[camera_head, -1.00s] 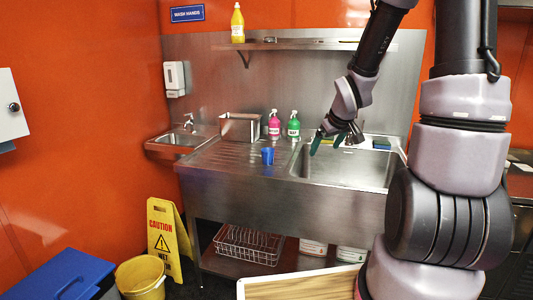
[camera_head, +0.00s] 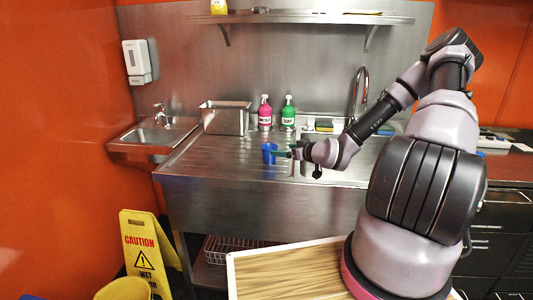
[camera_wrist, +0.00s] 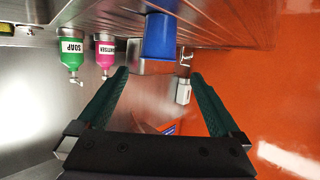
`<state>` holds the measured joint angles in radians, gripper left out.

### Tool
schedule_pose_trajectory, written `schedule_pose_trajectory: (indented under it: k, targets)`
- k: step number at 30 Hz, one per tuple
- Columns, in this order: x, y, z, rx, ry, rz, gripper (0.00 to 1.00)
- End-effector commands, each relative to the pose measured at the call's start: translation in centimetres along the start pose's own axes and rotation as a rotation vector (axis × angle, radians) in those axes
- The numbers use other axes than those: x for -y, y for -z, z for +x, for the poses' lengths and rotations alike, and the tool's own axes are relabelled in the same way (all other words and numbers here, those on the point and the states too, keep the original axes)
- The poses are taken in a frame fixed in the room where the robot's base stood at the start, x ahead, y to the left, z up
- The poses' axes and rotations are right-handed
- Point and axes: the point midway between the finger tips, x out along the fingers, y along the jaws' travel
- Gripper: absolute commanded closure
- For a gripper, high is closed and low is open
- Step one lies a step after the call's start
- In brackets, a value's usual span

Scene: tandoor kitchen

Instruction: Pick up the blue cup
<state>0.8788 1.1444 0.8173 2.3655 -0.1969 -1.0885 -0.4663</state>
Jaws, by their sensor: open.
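The blue cup (camera_head: 269,153) stands upright on the ridged drainboard of the steel sink unit, left of the basin. My gripper (camera_head: 283,153) is open and level with the cup, reaching in from the right. Its green fingers are at the cup's right side in the head view. In the wrist view, which is upside down, the cup (camera_wrist: 160,38) sits at the top centre, in line with the gap between the spread green fingers (camera_wrist: 160,75). Nothing is held.
Pink (camera_head: 265,113) and green (camera_head: 288,113) pump bottles stand behind the cup. A steel container (camera_head: 225,118) stands behind left. The tap (camera_head: 360,90) rises behind the basin. A wooden-topped surface (camera_head: 285,272) lies in front. The drainboard left of the cup is clear.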

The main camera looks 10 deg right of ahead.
Motion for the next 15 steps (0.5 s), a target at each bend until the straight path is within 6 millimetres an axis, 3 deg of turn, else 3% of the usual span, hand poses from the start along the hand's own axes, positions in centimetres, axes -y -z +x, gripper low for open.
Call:
schedule_pose_trajectory:
  k: [6,15]
  targets:
    - [0.1,0.0,3.5,-0.003,0.000,-0.001,0.00]
    - [-0.1,-0.1,6.2,-0.002,0.001,0.000,0.00]
